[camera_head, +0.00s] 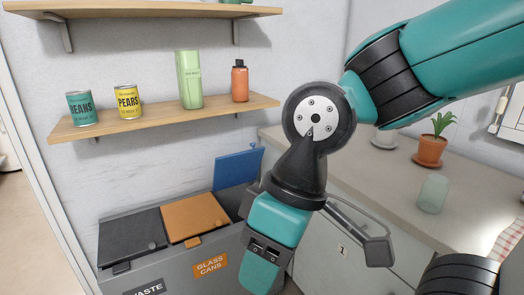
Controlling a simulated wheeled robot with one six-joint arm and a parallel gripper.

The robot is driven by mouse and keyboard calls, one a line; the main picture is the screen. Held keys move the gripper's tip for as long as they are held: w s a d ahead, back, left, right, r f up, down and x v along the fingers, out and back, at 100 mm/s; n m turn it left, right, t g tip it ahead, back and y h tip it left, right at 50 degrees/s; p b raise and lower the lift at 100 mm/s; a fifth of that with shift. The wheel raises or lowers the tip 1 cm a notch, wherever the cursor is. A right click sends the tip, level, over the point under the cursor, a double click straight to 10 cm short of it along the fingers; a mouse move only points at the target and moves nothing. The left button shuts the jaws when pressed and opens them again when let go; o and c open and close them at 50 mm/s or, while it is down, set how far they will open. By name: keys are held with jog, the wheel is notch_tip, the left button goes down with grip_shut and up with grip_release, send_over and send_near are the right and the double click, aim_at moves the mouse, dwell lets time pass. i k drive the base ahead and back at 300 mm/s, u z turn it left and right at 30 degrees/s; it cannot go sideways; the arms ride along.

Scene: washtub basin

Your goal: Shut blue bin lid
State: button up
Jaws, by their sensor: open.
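The blue lid (238,169) of the rightmost bin compartment stands raised, tilted up against the wall behind the grey bin unit (185,268). The opening under it is partly hidden by my arm. My gripper (315,262) is open and empty, in front of the bin's right end and the counter cabinet. One finger points down at the lower middle and the other reaches out to the right. The gripper looks nearer to the camera than the blue lid and apart from it.
A black lid (130,235) and an orange lid (194,217) lie shut to the left. A wall shelf (165,118) with cans and bottles hangs above. A counter (395,185) at right holds a potted plant (431,147) and a glass jar (433,193).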

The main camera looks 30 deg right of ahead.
aim_at(239, 168)
jog(key=k, duration=0.8)
jog(key=u, duration=0.8)
jog(key=i, duration=1.5)
jog(key=z, duration=0.8)
jog(key=i, duration=0.9)
jog(key=z, duration=0.15)
